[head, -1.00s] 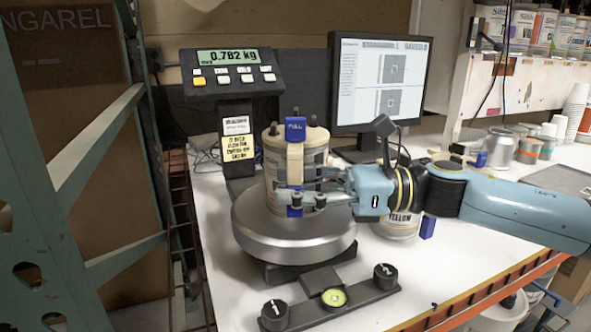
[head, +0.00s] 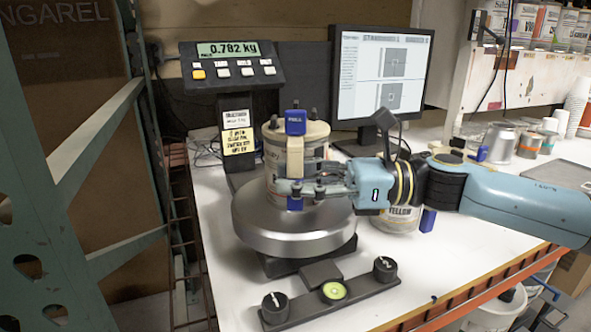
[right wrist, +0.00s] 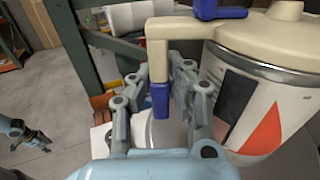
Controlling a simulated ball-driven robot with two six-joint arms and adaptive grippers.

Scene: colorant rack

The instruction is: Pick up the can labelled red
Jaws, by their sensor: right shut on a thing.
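A cream can (head: 275,170) with a beige lid stands upright on the round silver scale pan (head: 290,240). In the right wrist view the can (right wrist: 245,110) shows a dark panel and a red patch on its label; I cannot read the colour name. A beige handle with blue ends (head: 295,150) runs down its side. My right gripper (head: 300,187) is shut on the lower part of this handle (right wrist: 159,65). A small arm end, apparently my left gripper (right wrist: 35,140), is low at the left of the right wrist view; its jaw state is unclear.
A can marked yellow (head: 397,218) stands on the white table behind my right gripper. The scale display (head: 227,50) reads 0.782 kg. A monitor (head: 380,75) stands behind, and a green metal frame (head: 40,170) is at the left. The table front is partly clear.

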